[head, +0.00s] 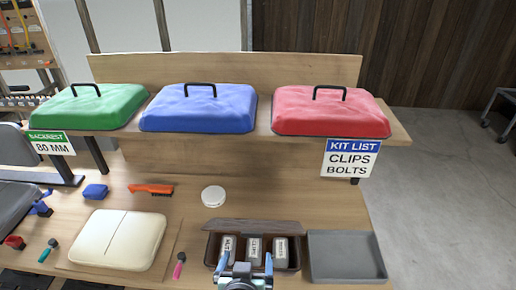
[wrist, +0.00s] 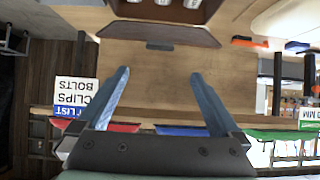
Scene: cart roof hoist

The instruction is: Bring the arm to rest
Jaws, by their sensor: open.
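My gripper (head: 244,264) is at the bottom of the head view, in front of a dark brown box (head: 212,248). Its two blue fingers are spread apart. In the wrist view the gripper (wrist: 158,78) is open with nothing between its fingers, and the bench top shows beyond them. The brown box holds three grey labelled blocks, a middle one (head: 253,250) among them. A brown lid-like panel (head: 254,226) lies along its far edge. The wrist view is upside down and shows the box only at its top edge.
A grey tray (head: 345,262) stands right of the box. A white round lid (head: 213,196), an orange brush (head: 151,188) and a cream cushion (head: 118,240) lie on the bench. Green (head: 92,106), blue (head: 198,108) and red (head: 330,112) covers rest on the raised shelf.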

